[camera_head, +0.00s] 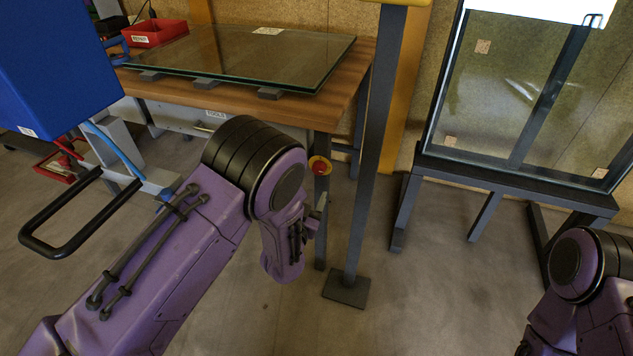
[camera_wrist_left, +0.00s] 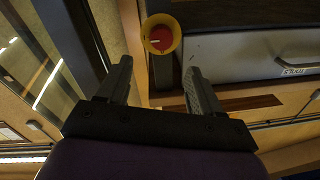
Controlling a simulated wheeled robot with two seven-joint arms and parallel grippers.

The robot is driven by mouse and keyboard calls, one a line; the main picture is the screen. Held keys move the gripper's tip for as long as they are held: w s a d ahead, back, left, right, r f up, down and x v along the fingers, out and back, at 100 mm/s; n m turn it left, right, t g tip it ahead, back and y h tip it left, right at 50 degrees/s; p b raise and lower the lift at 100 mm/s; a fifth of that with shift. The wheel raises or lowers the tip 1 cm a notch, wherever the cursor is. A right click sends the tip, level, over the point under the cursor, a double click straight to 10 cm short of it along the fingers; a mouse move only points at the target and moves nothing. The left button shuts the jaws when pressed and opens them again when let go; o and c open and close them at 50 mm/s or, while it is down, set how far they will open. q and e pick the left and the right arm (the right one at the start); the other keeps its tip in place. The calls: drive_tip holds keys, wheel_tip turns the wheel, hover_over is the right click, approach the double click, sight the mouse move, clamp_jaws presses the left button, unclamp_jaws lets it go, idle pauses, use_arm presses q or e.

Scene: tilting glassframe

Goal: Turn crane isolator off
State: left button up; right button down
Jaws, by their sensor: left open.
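The crane isolator (camera_head: 319,166) is a red knob on a round yellow base, fixed to a dark upright by the workbench's right end. In the left wrist view, the isolator (camera_wrist_left: 161,39) is at the top centre, beyond the fingertips and roughly in line with the gap between them. My left gripper (camera_head: 321,203) is just below the isolator in the head view, partly hidden by my wrist. In the left wrist view my left gripper (camera_wrist_left: 158,68) is open, with nothing between its fingers. Part of my right arm shows at the lower right; its gripper is out of sight.
A wooden workbench (camera_head: 345,84) carries a glass pane (camera_head: 240,52) on dark blocks and a red bin (camera_head: 154,32). A grey post (camera_head: 376,140) stands right of the isolator. A glazed frame on a dark stand (camera_head: 520,181) is at right. A blue box (camera_head: 55,65) is at left.

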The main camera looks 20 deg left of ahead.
sight(318, 170)
use_arm(q)
drive_tip(key=w, duration=0.9)
drive_tip(key=shift+a+f+b, duration=0.1)
drive_tip(key=shift+a+b, duration=0.1)
drive_tip(key=shift+b, duration=0.2)
drive_tip(key=c, duration=1.1)
